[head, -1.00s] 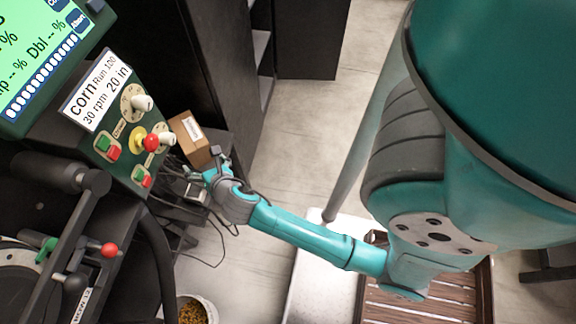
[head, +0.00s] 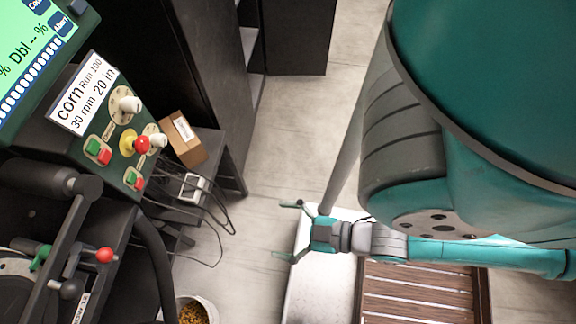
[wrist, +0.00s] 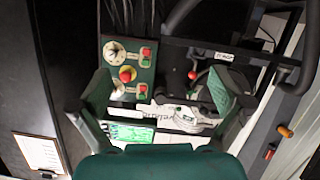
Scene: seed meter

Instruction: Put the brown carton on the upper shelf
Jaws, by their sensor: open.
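The brown carton (head: 183,140) has a white label and stands on the upper level of a small black shelf stand (head: 215,147), beside the control panel in the head view. Part of the stand is hidden behind the panel. My gripper (head: 287,230) is open and empty, well to the right of and below the carton in the picture, apart from it. Its two spread fingers also show in the wrist view (wrist: 163,100). I cannot make out the carton in the wrist view.
A control panel (head: 108,150) with knobs and buttons and a green screen (head: 35,50) are at left. A white socket box (head: 193,187) with loose cables sits below the carton. A tall black cabinet (head: 195,60) stands behind. A bucket of corn (head: 196,312) is on the floor.

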